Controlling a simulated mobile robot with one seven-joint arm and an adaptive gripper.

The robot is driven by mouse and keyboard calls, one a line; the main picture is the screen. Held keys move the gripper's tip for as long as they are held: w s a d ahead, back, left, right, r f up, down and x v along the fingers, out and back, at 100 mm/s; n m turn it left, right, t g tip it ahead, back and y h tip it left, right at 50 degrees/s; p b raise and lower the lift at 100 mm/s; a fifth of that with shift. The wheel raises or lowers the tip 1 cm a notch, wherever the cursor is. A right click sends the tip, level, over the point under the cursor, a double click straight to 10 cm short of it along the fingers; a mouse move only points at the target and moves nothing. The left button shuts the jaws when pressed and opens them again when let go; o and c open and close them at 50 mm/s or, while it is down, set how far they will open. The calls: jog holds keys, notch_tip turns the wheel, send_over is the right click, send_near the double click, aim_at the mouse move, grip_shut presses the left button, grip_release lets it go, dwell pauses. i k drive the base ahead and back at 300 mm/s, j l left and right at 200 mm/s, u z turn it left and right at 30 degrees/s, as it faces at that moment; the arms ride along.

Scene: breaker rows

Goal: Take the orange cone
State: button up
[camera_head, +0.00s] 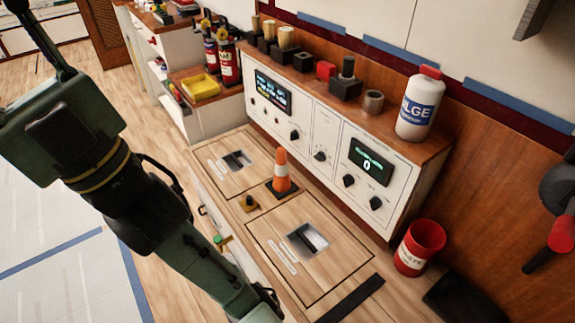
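The orange cone (281,171) has a white band and a dark square base. It stands upright on the wooden counter, in front of the white control panel (322,146). My arm reaches in from the left and runs down to the bottom of the picture. My gripper (268,302) shows only in part at the bottom edge, below the cone and well apart from it. Its fingers are dark and cut off by the frame, so I cannot see how far apart they are.
Two recessed metal slots (307,239) and (237,160) lie in the counter on either side of the cone. A red bin (419,247) stands at the right. A white bottle (419,104) stands on the panel's top.

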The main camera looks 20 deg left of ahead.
aim_at(282, 186)
jog(key=i+j, duration=0.1)
jog(key=j, duration=0.3)
jog(key=j+u, duration=0.15)
jog(key=j, duration=0.25)
jog(key=i+j, duration=0.15)
jog(key=j, duration=0.2)
jog(key=i+j+u, duration=0.1)
jog(key=i, duration=0.2)
jog(key=i+j+u, duration=0.15)
jog(key=i, duration=0.2)
